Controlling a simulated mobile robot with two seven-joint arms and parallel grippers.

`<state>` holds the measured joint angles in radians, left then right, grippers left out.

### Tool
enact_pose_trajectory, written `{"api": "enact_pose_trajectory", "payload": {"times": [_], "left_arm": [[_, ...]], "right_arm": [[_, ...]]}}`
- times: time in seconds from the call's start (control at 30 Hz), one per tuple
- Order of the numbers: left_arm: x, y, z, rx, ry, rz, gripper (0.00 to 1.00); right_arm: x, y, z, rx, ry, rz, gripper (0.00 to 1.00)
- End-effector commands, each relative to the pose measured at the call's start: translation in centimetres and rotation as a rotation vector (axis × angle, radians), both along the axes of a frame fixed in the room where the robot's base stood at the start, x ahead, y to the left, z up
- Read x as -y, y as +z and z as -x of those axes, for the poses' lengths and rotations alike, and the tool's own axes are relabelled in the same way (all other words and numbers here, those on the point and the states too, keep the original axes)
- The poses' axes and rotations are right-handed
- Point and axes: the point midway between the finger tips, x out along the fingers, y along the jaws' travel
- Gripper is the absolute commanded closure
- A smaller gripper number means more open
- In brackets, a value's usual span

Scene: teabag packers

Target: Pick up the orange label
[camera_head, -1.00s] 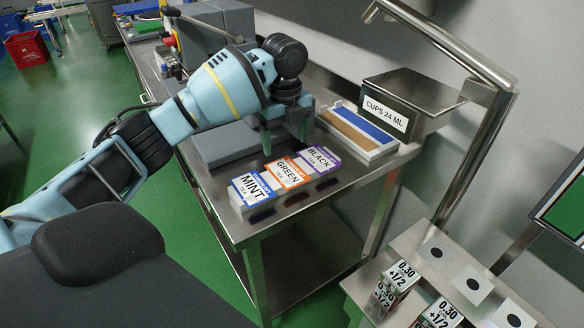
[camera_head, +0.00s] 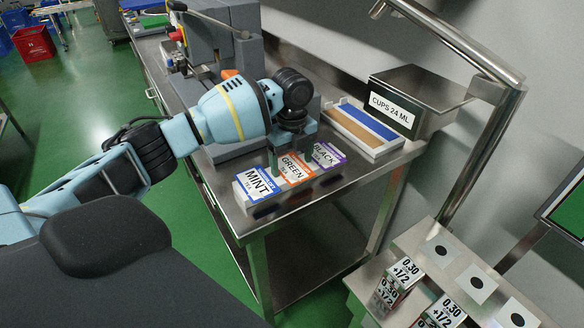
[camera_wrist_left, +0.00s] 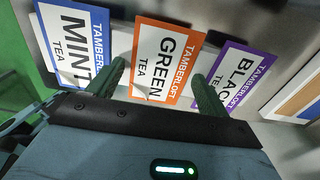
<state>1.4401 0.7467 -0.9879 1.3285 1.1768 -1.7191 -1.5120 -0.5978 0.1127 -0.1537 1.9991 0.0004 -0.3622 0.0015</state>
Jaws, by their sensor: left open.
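My right gripper is out of view.
A white tray (camera_head: 395,150) with blue and brown strips stands behind the labels, beside a metal bin marked CUPS 24 ML (camera_head: 391,108). A grey machine (camera_head: 215,50) stands at the back left. Small 0.30 boxes (camera_head: 400,275) are on a lower stand at the right.

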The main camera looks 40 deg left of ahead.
Motion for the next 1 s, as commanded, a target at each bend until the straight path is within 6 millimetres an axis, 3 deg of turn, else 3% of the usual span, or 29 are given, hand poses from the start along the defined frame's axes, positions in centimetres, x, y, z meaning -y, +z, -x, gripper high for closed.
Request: {"api": "enact_pose_trajectory", "payload": {"times": [0.17,0.43,0.77,1.0], "left_arm": [[0.0,0.0,0.0,0.001,0.0,0.0,0.21],[0.0,0.1,0.0,0.001,0.0,0.0,0.54],[0.0,0.5,0.0,0.002,0.0,0.001,0.54],[0.1,4.1,-0.1,0.006,0.0,0.001,0.54]], "right_arm": [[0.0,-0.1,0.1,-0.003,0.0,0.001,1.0],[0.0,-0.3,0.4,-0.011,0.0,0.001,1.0],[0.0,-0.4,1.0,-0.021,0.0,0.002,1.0],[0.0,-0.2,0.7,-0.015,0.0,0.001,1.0]]}}
